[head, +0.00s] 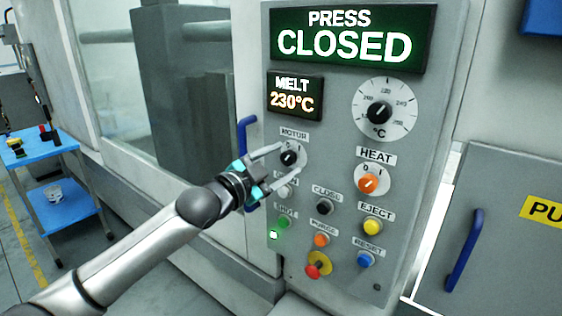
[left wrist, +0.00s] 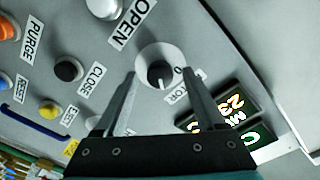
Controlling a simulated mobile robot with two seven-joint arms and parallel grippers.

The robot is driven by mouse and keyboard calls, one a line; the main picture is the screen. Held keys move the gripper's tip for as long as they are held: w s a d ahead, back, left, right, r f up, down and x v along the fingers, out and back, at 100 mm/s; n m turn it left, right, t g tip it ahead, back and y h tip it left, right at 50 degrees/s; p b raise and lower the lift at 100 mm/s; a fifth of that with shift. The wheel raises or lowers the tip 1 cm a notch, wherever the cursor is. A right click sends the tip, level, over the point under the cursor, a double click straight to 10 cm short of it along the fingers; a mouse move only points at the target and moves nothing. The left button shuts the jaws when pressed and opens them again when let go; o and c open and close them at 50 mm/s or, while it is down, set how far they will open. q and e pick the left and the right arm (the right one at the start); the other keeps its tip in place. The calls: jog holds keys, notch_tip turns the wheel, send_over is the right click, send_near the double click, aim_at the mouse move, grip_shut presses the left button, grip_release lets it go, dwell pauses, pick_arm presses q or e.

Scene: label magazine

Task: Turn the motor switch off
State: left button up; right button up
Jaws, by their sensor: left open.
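The motor switch (head: 289,158) is a black knob on a light round plate under the MOTOR label, on the grey control panel. It also shows in the left wrist view (left wrist: 159,72), partly framed by my fingers. My left gripper (head: 292,156) is open, with one finger on each side of the knob. I cannot tell whether either finger touches it. The plate carries 0 and I marks; which one the knob points to is too small to tell. My right gripper is not in view.
The orange heat switch (head: 368,183) is just right of the motor switch. Below are several buttons, including the black CLOSE (head: 324,207) and a red emergency stop (head: 318,264). A blue door handle (head: 246,135) stands left of the panel. A blue cart (head: 45,150) is far left.

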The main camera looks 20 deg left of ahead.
pick_arm(q)
grip_shut()
dwell(0.6)
